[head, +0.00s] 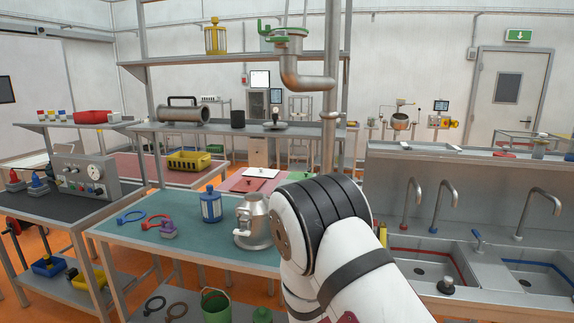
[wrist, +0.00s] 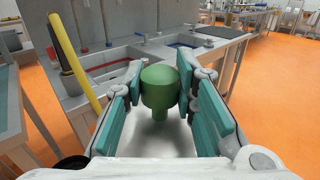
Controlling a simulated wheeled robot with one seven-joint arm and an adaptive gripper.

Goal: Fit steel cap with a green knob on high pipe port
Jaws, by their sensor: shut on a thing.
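My gripper (wrist: 158,78) is shut on the green knob (wrist: 160,92) in the wrist view, its teal-padded fingers on either side. The knob stands on the steel cap (wrist: 150,138), a grey metal surface partly hidden by the fingers and the gripper's body. In the head view the high pipe port (head: 288,46) is the upward mouth of a grey pipe elbow at the top centre, with a green clamp (head: 272,31) around it. My gripper and the cap are hidden behind my arm in the head view.
A teal-topped bench (head: 190,250) holds a blue canister (head: 211,205), a steel jug (head: 254,222) and clamp rings. Sinks with taps (head: 420,275) stand at the right. A yellow lantern-like canister (head: 215,37) sits on the high shelf (head: 180,61), left of the port.

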